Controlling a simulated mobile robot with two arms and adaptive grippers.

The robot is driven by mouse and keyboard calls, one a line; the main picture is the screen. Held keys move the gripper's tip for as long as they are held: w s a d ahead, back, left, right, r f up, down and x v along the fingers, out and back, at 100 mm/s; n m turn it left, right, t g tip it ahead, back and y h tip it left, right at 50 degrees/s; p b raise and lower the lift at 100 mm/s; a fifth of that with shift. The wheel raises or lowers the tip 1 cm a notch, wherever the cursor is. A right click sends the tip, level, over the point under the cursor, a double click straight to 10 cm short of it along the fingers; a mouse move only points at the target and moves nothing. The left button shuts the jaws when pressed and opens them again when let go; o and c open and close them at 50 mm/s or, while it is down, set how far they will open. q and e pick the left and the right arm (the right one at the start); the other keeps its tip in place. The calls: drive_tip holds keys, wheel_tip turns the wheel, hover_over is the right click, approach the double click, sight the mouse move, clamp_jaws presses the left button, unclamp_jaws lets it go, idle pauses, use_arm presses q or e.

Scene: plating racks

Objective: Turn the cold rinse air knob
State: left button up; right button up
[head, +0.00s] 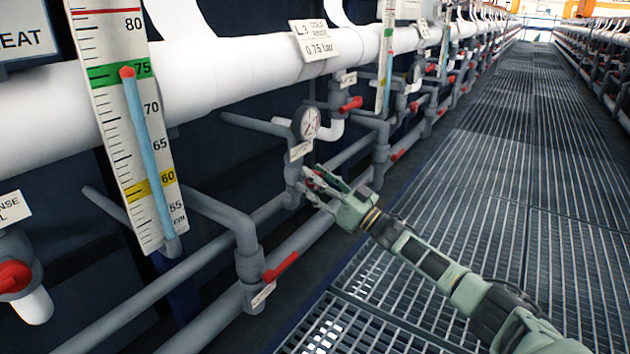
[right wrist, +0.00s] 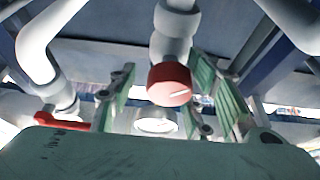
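A red round knob (right wrist: 170,84) with a white mark hangs at the end of a grey pipe in the right wrist view. My right gripper (head: 314,187) is open, with its green fingers on either side of the knob. I cannot tell whether a finger touches it. In the head view the fingers mostly hide the knob. Above it is a round dial gauge (head: 307,122) on the grey pipework. A sign (head: 313,40) on the white pipe reads L.3 cold rinse, 0.75 bar. My left gripper is not in view.
Red valve handles (head: 281,266) and (head: 351,104) stick out from nearby pipes. A tall level scale (head: 128,130) with green and yellow bands stands at the left. Grey pipes run close below the gripper. The grated walkway (head: 520,150) at the right is clear.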

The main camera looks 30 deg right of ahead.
drive_tip(key=shift+r, duration=0.1)
drive_tip(key=shift+s, duration=0.15)
drive_tip(key=shift+s+f, duration=0.25)
drive_tip(key=v, duration=1.1)
drive_tip(key=shift+d, duration=0.2)
